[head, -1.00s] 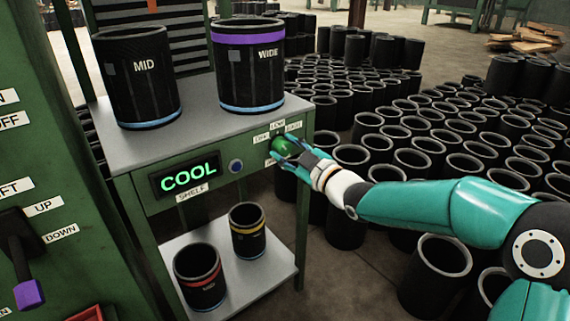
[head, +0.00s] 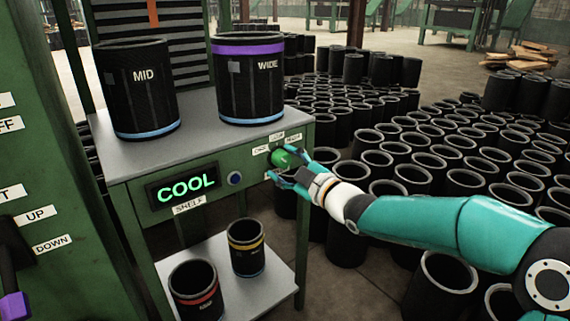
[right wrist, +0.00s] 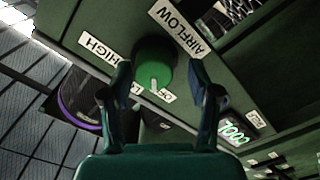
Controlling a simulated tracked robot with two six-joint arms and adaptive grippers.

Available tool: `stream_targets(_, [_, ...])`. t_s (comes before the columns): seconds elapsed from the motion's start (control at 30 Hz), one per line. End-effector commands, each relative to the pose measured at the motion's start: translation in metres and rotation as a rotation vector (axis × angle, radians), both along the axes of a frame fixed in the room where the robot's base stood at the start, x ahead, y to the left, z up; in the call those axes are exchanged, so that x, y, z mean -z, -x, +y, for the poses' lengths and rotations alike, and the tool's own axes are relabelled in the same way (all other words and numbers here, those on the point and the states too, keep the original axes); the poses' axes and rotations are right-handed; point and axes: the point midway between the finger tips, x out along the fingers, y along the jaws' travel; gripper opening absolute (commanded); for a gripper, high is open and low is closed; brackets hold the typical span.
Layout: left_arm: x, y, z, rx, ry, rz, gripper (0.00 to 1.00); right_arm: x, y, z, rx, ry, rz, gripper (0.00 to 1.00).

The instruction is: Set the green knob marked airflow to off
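The green knob (head: 282,158) sits on the front panel of the green bench, at its right end. In the right wrist view the knob (right wrist: 153,60) has a white pointer line, aimed down between a partly hidden label starting with L and one starting with OF. The AIRFLOW label (right wrist: 183,30) is beside it. My right gripper (head: 286,168) is open just in front of the knob. In the right wrist view its fingers (right wrist: 160,75) stand on either side of the knob with gaps. My left gripper is not in view.
A lit COOL display (head: 185,189) and blue button (head: 235,178) are left of the knob. MID (head: 137,90) and WIDE (head: 248,78) sleeves stand on the bench top, and two smaller sleeves on the lower shelf (head: 262,280). Many black sleeves (head: 400,175) crowd the floor at right.

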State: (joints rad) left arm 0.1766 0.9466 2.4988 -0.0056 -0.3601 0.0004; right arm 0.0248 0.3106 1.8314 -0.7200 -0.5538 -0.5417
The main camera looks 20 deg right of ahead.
Motion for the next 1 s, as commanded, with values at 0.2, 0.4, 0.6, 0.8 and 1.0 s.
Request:
stream_targets(0.2, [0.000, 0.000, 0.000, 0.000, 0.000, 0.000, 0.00, -0.002, 0.000, -0.002, 0.003, -0.003, -0.004, 0.66])
stream_targets(0.4, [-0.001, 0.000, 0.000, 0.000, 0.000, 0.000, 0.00, -0.003, 0.005, -0.005, 0.006, -0.004, -0.006, 0.66])
stream_targets(0.6, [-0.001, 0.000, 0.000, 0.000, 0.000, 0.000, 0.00, -0.004, 0.032, -0.015, 0.007, -0.004, -0.006, 0.66])
stream_targets(0.8, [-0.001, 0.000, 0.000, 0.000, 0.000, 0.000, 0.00, -0.003, 0.071, -0.029, 0.007, -0.003, -0.005, 0.66])
stream_targets(1.0, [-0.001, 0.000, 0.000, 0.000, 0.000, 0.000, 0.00, -0.002, 0.101, -0.039, 0.006, -0.003, -0.005, 0.66])
